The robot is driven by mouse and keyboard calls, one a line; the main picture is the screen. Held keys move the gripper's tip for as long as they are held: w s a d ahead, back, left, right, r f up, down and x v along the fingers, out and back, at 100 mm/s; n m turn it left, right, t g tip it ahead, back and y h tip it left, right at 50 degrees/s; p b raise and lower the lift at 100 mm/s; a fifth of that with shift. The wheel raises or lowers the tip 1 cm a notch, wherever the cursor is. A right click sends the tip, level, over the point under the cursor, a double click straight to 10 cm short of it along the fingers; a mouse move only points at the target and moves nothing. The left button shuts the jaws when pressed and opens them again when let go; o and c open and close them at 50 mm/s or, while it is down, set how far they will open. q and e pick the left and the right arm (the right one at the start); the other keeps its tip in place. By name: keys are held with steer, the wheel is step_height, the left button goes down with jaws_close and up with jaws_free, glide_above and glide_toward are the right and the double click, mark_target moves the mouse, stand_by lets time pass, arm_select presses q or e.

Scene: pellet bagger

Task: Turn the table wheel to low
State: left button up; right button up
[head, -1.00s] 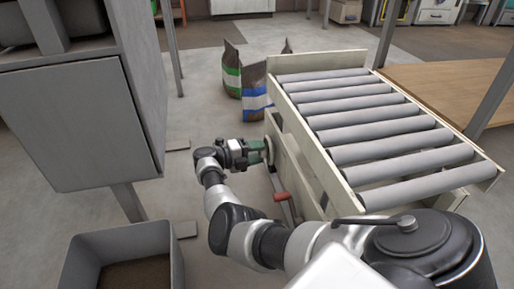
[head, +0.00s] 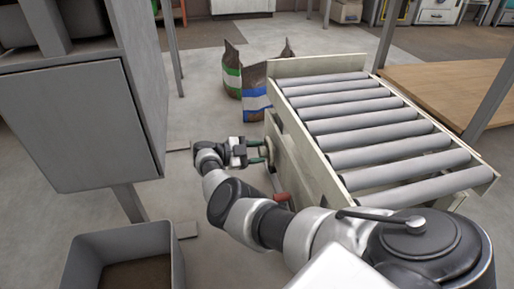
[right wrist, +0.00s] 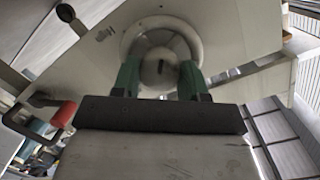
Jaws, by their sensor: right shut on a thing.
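The roller table (head: 310,182) stands right of centre in the head view, with grey rollers in a cream frame. The table wheel (head: 263,152) is on its left side and is partly hidden by my right gripper (head: 257,151). In the right wrist view, the green fingers of the right gripper (right wrist: 158,82) are shut on the wheel's round metal hub (right wrist: 160,66). A pale round disc (right wrist: 195,36) surrounds the hub. No low marking is readable. My left gripper is not in view.
A red-handled lever (head: 281,197) sits below the wheel, close to my right arm, and it also shows in the right wrist view (right wrist: 62,114). Bags (head: 256,84) stand behind the table. A grey cabinet (head: 85,120) and an open bin (head: 82,243) are at the left.

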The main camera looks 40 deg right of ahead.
steer(key=shift+f+n, duration=0.1)
steer(key=shift+n, duration=0.7)
steer(key=o, duration=0.9)
